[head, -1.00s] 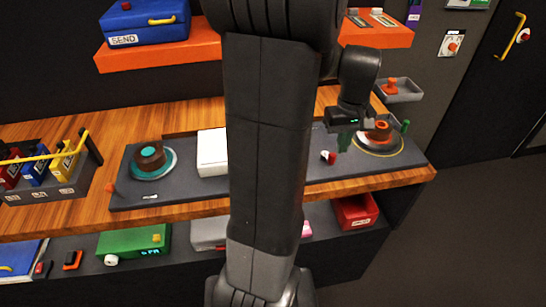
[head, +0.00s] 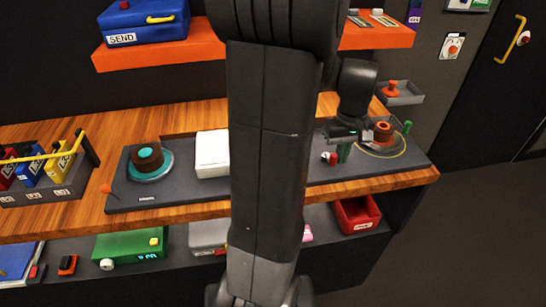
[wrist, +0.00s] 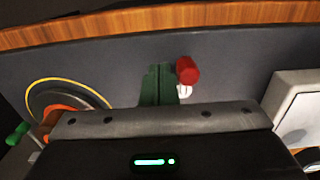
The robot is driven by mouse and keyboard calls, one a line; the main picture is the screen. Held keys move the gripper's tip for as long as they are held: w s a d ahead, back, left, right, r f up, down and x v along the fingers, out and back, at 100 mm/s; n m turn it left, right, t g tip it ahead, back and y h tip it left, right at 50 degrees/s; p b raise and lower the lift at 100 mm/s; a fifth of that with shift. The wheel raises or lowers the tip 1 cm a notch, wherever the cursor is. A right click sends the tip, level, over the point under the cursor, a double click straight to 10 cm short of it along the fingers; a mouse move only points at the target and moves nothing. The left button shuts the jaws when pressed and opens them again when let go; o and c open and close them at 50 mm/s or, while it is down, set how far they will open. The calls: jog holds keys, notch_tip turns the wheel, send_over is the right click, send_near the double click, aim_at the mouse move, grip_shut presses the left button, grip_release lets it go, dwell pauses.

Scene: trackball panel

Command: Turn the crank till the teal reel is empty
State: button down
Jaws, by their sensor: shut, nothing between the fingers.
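The teal reel (head: 151,175) sits at the left of the dark panel, with a brown winding (head: 148,158) on it. At the panel's right is an orange-hubbed reel (head: 383,130) inside a yellow ring. A green crank handle (head: 407,127) stands upright at that ring's far right side. In the wrist view the handle (wrist: 17,133) is at the left edge, and the orange reel is partly hidden by my wrist. My gripper (head: 344,153) is shut and empty, left of the orange reel and apart from the handle. Its green fingers (wrist: 158,85) show beside a red knob.
The red knob (wrist: 187,69) with a white base is close to my fingertips. A white box (head: 212,153) stands mid-panel. A grey tray (head: 405,98) with an orange knob is behind the right end. An orange shelf (head: 150,51) overhangs at the back. My arm hides the panel's middle.

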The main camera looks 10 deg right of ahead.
aim_at(332, 156)
jog(key=shift+s+a, duration=0.1)
jog(key=shift+a, duration=0.1)
jog(key=shift+s+a, duration=0.35)
jog(key=shift+a, duration=0.35)
jog(key=shift+a, duration=0.3)
jog(key=shift+s+a, duration=0.1)
jog(key=shift+a+p, duration=0.3)
jog(key=shift+a, duration=0.5)
